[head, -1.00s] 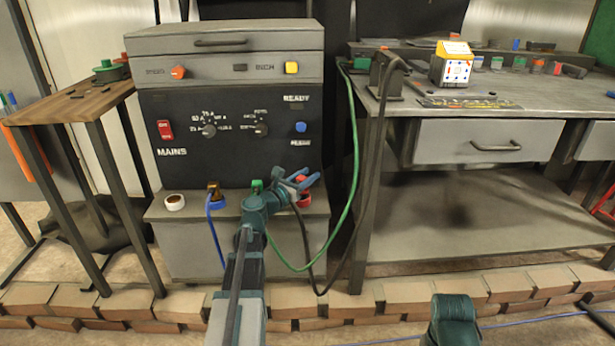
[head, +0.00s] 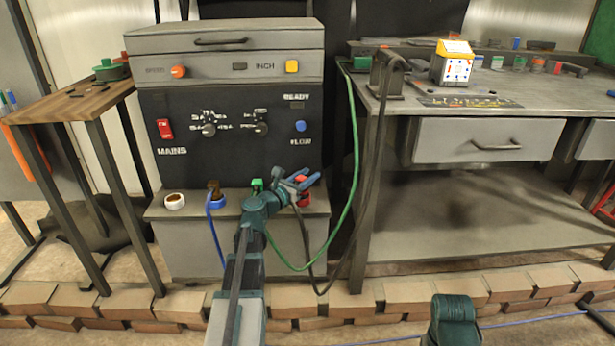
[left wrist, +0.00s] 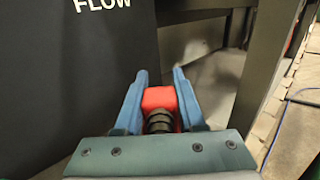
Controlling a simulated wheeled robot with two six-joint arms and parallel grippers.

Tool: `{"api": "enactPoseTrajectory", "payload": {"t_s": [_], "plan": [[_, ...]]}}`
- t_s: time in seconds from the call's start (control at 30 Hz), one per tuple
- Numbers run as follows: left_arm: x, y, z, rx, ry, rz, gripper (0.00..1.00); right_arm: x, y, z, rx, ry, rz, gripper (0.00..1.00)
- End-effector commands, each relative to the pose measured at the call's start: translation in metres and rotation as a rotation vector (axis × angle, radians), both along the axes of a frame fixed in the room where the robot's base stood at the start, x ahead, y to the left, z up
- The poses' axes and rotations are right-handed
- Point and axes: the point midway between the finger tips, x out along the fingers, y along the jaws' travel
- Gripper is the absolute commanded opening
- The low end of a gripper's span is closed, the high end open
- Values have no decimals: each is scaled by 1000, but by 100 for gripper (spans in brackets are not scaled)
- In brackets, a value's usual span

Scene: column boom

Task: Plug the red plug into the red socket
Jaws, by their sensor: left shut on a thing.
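My left gripper (head: 301,183) is over the right end of the grey ledge at the foot of the machine. In the left wrist view the blue fingers (left wrist: 160,92) are shut on the red plug (left wrist: 160,98), with its dark ribbed cable end towards the camera. I cannot tell whether plug and socket touch. My right gripper is out of view.
The blue socket (head: 216,203) holds a plug with a blue cable. A white ring socket (head: 174,201) is at the left. A green plug (head: 257,185) with a green cable is just left of my gripper. A dark cable hangs near the bench (head: 440,92). Low bricks (head: 120,303) line the front.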

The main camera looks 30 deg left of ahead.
Motion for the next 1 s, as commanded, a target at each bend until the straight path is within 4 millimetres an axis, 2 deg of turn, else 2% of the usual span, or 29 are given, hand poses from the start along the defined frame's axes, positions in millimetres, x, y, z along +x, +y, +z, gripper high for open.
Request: {"api": "enactPoseTrajectory", "payload": {"t_s": [0.43, 0.47, 0.5, 0.8, 1.0], "plan": [[0, 0, -10, 0, 0, 0, 0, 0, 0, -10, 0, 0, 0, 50], [0, 0, -8, 0, 0, 0, 44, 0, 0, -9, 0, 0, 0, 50], [0, 0, -8, 0, 0, 0, 51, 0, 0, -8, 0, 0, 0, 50], [-1, 0, -8, 0, 0, 0, 51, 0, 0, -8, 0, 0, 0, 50], [-15, 2, -8, 0, 0, 1, 51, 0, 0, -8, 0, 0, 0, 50]]}}
